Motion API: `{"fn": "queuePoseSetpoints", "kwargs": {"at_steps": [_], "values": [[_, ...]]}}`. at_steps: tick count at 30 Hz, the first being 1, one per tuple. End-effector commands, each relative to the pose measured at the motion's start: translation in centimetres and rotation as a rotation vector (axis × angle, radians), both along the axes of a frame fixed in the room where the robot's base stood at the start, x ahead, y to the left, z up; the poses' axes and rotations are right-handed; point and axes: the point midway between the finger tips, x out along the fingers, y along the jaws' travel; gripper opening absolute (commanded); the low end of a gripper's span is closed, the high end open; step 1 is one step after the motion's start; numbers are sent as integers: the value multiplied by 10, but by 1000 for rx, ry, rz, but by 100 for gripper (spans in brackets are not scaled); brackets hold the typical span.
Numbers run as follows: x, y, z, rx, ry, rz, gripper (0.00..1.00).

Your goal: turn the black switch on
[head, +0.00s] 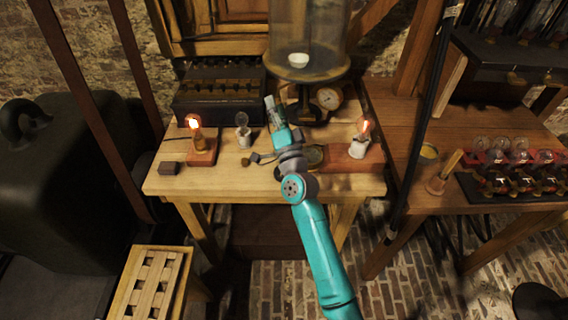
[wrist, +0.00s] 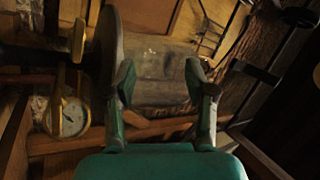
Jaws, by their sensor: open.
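A small dark block (head: 170,168) lies at the left front of the wooden table, beside the lit lamp's base; I cannot tell for sure that it is the black switch. Small dark parts (head: 252,159) also show left of my wrist, too small to name. My gripper (head: 271,106) is over the middle of the table, pointing towards the back. In the wrist view my gripper (wrist: 160,85) has its two fingers apart with nothing between them. No switch is clear in the wrist view.
A lit lamp (head: 196,143) stands left, an unlit bulb (head: 243,138) near the middle, another lit lamp (head: 360,143) right. Behind are a dark battery case (head: 218,98), a bell jar (head: 310,40) and a round gauge (head: 329,98).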

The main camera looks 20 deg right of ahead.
Motion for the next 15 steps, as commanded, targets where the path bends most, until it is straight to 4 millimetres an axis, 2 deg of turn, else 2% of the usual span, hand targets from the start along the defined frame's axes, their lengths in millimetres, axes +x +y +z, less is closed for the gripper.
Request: {"fn": "queuePoseSetpoints", "kwargs": {"at_steps": [8,15], "values": [[-54,4,-62,-585,301,36,55],[-112,-14,-117,-986,545,91,55]]}}
